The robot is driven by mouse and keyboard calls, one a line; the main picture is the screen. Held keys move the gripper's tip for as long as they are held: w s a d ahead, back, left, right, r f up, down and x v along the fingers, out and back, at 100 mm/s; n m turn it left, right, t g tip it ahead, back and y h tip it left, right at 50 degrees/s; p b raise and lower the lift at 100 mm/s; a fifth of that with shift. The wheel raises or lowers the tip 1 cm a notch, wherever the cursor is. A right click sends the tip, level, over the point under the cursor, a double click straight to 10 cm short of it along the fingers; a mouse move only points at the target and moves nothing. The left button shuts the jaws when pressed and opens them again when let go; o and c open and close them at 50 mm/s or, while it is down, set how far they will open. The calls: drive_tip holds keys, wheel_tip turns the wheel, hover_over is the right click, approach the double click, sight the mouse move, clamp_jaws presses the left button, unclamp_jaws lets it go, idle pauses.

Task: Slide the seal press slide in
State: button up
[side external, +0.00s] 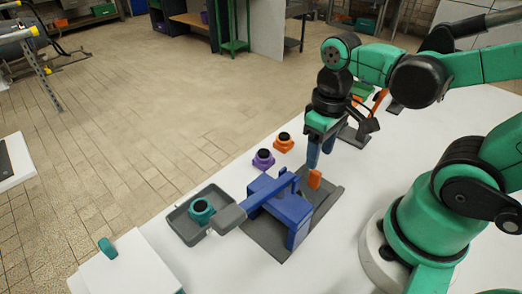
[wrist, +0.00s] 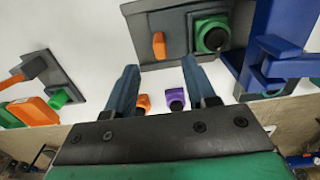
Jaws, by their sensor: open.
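The blue seal press (side external: 290,208) stands on a dark grey base (side external: 265,236), with a long lever arm ending in a grey grip (side external: 229,219). An orange upright handle (side external: 314,178) stands on the press's grey slide plate, to the right of the blue frame. In the wrist view the orange handle (wrist: 159,45) and a green part with a black top (wrist: 212,36) sit on the slide plate (wrist: 180,22), beside the blue frame (wrist: 262,55). My gripper (side external: 320,160) is open and empty, fingers down close above the handle. In the wrist view the handle lies just beyond and between the fingertips (wrist: 160,68).
A grey tray (side external: 180,224) holding a teal part (side external: 201,211) lies left of the press. A purple part (side external: 263,158) and an orange part (side external: 284,142) stand behind it. Another grey fixture with an orange lever (wrist: 32,67) stands apart. White tabletop is clear in front.

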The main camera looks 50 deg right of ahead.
sight(317, 171)
drive_tip(key=shift+o, duration=0.8)
drive_tip(key=m, duration=0.2)
drive_tip(key=m+y, duration=0.1)
drive_tip(key=m, duration=0.1)
drive_tip(key=shift+d+f, duration=0.2)
drive_tip(key=shift+d, duration=0.05)
drive_tip(key=m, duration=0.3)
drive_tip(key=shift+d+f+m+y, duration=0.1)
drive_tip(key=shift+d+m+y, duration=0.1)
drive_tip(key=shift+m+y, duration=0.15)
drive_tip(key=m, duration=0.2)
drive_tip(key=m+y, duration=0.1)
drive_tip(key=m, duration=0.1)
drive_tip(key=m+y, duration=0.1)
drive_tip(key=m, duration=0.1)
drive_tip(key=shift+d+f, duration=0.1)
drive_tip(key=shift+d, duration=0.3)
drive_tip(key=m+y, duration=0.1)
drive_tip(key=m, duration=0.3)
drive_tip(key=shift+d+f, duration=0.1)
drive_tip(key=shift+d, duration=0.05)
drive_tip(key=shift+x, duration=2.7)
clamp_jaws()
